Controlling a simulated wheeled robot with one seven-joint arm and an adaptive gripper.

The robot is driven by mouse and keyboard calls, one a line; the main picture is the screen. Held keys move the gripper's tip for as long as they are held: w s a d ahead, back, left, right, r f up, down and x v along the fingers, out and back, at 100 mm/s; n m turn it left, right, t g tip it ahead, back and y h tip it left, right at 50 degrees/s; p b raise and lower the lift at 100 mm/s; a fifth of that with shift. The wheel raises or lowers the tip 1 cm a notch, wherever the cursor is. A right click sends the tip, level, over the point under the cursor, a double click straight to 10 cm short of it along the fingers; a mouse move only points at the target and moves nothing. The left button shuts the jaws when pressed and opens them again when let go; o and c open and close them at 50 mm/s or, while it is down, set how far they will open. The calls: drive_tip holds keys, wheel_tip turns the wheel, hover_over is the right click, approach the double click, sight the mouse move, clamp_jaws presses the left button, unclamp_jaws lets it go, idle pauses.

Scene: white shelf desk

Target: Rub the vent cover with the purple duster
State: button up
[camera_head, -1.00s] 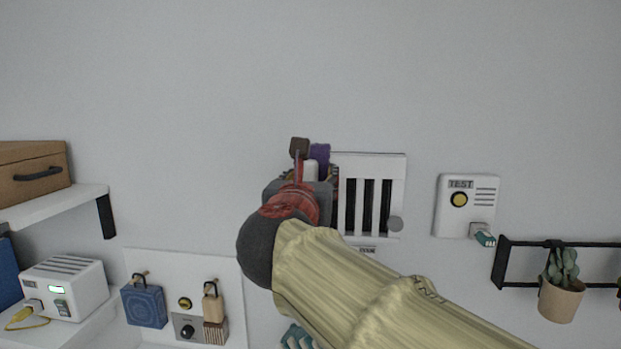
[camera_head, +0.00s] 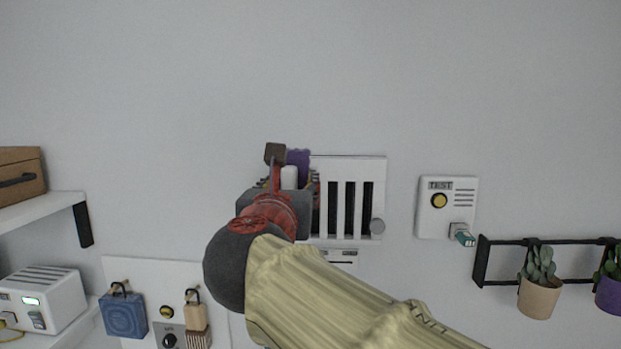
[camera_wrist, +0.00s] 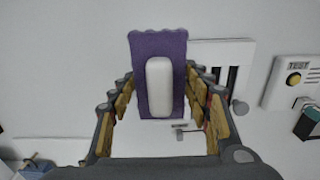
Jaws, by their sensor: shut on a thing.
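The purple duster (camera_wrist: 178,52) has a white handle and is between the fingers of my gripper (camera_wrist: 160,105) in the wrist view. My gripper is shut on it. In the head view the purple duster (camera_head: 299,158) shows above my gripper (camera_head: 287,180), at the upper left of the vent cover. The white vent cover (camera_head: 349,163) with dark vertical slots and a grey round knob is on the wall, its left part hidden by my gripper. It also shows in the wrist view (camera_wrist: 220,49), right of and partly behind the duster. I cannot tell whether the duster touches it.
A white TEST box (camera_head: 429,216) is on the wall to the right. A black rail (camera_head: 508,284) holds potted plants (camera_head: 540,299) beyond it. At left are shelves (camera_head: 50,209), a wooden box (camera_head: 22,187) and a panel with a blue padlock (camera_head: 124,315). The wall above is clear.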

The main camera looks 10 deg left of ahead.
drive_tip(key=w, duration=0.6)
drive_tip(key=shift+w+a+p, duration=0.2)
drive_tip(key=shift+w+p, duration=0.2)
drive_tip(key=shift+p, duration=0.05)
drive_tip(key=shift+w, duration=0.95)
idle(0.7)
drive_tip(key=d, duration=0.4)
drive_tip(key=shift+w, duration=0.15)
drive_tip(key=shift+a, duration=0.15)
drive_tip(key=a, duration=0.3)
drive_tip(key=shift+a, duration=0.4)
drive_tip(key=shift+s, duration=0.2)
